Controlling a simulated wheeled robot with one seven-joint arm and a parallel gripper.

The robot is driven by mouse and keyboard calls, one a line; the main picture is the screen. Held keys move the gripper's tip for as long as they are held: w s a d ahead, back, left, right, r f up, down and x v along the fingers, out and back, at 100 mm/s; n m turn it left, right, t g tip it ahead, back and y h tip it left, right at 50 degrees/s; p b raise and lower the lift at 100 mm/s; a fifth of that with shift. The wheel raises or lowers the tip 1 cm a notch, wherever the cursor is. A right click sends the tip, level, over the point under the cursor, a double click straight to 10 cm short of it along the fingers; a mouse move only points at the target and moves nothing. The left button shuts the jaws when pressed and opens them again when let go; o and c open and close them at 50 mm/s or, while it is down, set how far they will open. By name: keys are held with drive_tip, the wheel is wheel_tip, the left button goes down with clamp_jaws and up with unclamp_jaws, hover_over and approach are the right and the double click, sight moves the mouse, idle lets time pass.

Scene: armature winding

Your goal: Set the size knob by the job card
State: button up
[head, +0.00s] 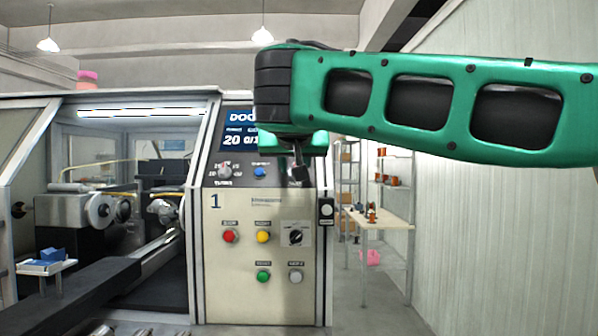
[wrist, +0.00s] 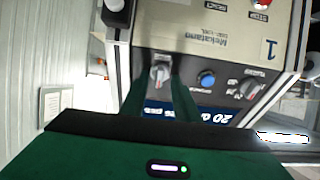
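My gripper (wrist: 160,84) points at the upper right of the control panel (head: 212,270). In the wrist view, which shows the panel upside down, its two green fingers stand apart on either side of a grey knob (wrist: 160,71). I cannot tell whether they touch it. In the head view my gripper (head: 297,172) hides this knob. A second knob (head: 225,171) with marks around it sits at the panel's upper left, and also in the wrist view (wrist: 249,88). The size knob's label is not readable. A blue display (head: 239,136) shows "20" and is partly hidden. No separate job card is identifiable.
A blue button (head: 260,172) lies between the two knobs. Below are red (head: 230,236), yellow (head: 263,237), green (head: 263,276) and white (head: 295,277) buttons and a black rotary switch (head: 296,237). A winding machine (head: 100,210) stands left; a table (head: 378,220) stands right.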

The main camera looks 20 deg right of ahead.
drive_tip(key=shift+w+d+f, duration=0.2)
drive_tip(key=shift+w, duration=0.3)
